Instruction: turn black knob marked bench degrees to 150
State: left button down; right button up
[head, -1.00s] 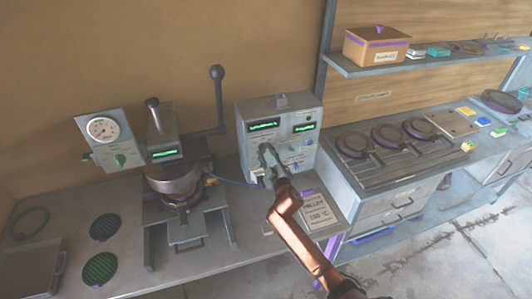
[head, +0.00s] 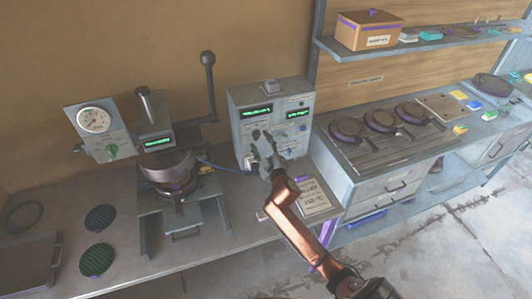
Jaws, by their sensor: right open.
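The grey control box (head: 262,98) stands on the bench against the wall, with two green displays and several small knobs on its front. Its display digits and knob labels are too small to read. My right gripper (head: 262,140) is open, in front of the lower left part of the box's face, and its fingers point at the panel. The gripper covers part of the panel, and I cannot make out the black knob there or tell whether the fingers touch anything. A blue knob (head: 284,138) shows to the right of the fingers. My left gripper is not in view.
The press (head: 168,165) with its upright lever (head: 209,90) stands left of the box. A gauge panel (head: 97,125) with a green knob is farther left. A printed card (head: 313,197) lies below the box. Round plates (head: 382,121) sit on the right counter.

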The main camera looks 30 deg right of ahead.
jog(key=v, duration=0.9)
jog(key=shift+s, duration=0.4)
